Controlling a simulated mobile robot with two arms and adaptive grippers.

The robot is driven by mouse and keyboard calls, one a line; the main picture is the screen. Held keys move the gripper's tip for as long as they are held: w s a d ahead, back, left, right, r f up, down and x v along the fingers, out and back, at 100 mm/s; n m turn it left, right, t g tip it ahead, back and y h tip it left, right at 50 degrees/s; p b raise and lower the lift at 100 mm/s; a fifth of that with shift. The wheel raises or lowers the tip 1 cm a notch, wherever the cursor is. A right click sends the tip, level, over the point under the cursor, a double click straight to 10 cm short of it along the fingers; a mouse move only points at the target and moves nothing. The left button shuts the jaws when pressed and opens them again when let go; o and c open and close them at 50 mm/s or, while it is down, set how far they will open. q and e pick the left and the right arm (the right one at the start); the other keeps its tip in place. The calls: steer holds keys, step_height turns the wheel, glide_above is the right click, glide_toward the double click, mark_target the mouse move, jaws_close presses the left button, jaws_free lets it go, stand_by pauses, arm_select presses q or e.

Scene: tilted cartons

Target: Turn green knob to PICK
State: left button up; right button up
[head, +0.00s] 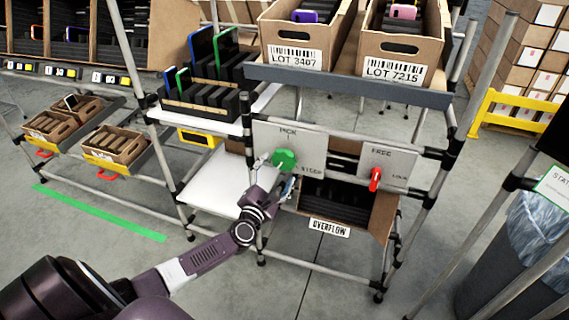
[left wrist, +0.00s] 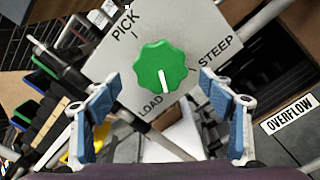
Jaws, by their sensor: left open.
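The green knob (head: 284,160) sits on a pale panel (head: 268,137) at the front of the rack. In the left wrist view the knob (left wrist: 162,66) is lobed, and its white pointer mark points down toward LOAD. PICK is printed at the panel's upper left and STEEP at its right. My left gripper (head: 276,174) is just in front of the knob. In the left wrist view its blue-padded fingers (left wrist: 160,80) are spread wide, one to each side below the knob, apart from it. My right gripper is not in view.
An OVERFLOW label (head: 329,228) hangs below on the carton. Cartons (head: 299,58) stand tilted on the shelf above. Grey rack posts flank the panels.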

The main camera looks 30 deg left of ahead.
mark_target(282, 163)
arm_select(q)
steer(key=shift+b+x, duration=0.3)
steer(key=shift+x, duration=2.15)
steer(key=shift+f, duration=0.1)
steer(key=c, duration=1.2)
